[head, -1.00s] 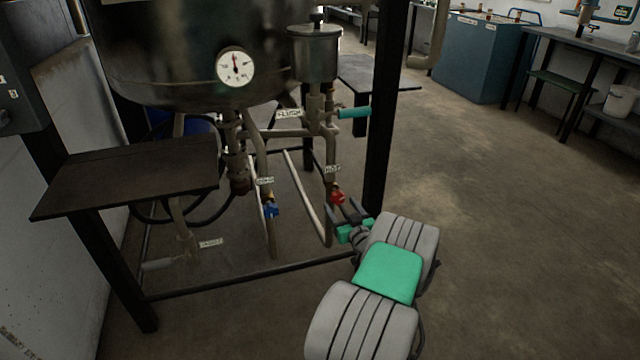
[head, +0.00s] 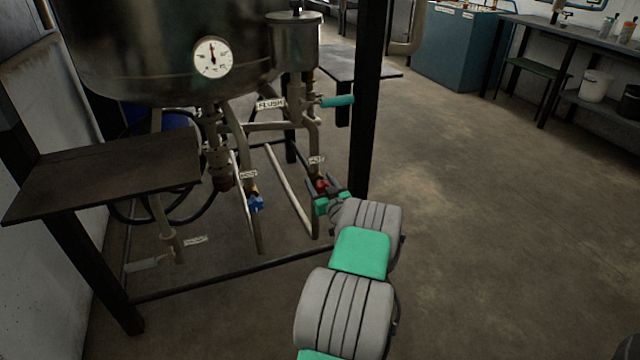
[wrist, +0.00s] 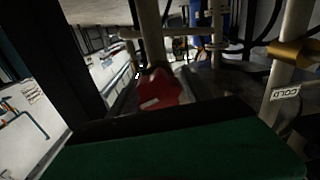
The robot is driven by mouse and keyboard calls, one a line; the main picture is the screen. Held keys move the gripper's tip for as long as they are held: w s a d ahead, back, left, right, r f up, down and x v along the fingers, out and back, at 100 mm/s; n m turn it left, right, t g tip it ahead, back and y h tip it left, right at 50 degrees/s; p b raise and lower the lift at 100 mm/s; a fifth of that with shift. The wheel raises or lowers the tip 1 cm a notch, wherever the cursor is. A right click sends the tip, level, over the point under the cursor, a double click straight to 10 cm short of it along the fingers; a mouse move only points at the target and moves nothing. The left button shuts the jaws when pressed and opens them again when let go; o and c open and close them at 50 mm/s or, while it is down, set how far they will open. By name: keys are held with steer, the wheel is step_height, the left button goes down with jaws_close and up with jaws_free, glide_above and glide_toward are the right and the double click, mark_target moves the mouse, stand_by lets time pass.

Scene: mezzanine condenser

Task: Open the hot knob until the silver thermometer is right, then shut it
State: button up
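The hot knob (head: 321,184) is red and sits on a pipe under the tank, below a small white tag (head: 317,160). My gripper (head: 323,189) is at this knob, its dark fingers apart on either side of it; contact is not clear. In the wrist view the red knob (wrist: 160,88) shows just beyond the dark and green gripper parts. The thermometer (head: 212,58) is a round white dial with a silver rim on the tank. Its needle points roughly straight up; the scale is too small to read.
A blue knob (head: 256,203) is on the pipe to the left, and a teal lever (head: 337,101) is by the FLUSH tag (head: 270,104). A black post (head: 365,110) stands just right of my gripper. A dark shelf (head: 110,172) is at left. The floor (head: 470,230) at right is clear.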

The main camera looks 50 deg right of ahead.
steer(key=c, duration=1.1)
steer(key=shift+m, duration=0.3)
steer(key=m+b, duration=0.1)
steer(key=m, duration=0.3)
steer(key=shift+d+f+m, duration=0.1)
steer(key=shift+m, duration=0.2)
steer(key=m, duration=0.5)
steer(key=shift+s+d+b, duration=0.1)
steer(key=shift+b, duration=0.25)
steer(key=m, duration=0.5)
steer(key=shift+m+p, duration=0.35)
steer(key=shift+m, duration=0.05)
steer(key=m+p, duration=0.1)
steer(key=m, duration=0.4)
steer(key=shift+f, duration=0.2)
steer(key=shift+m, duration=0.4)
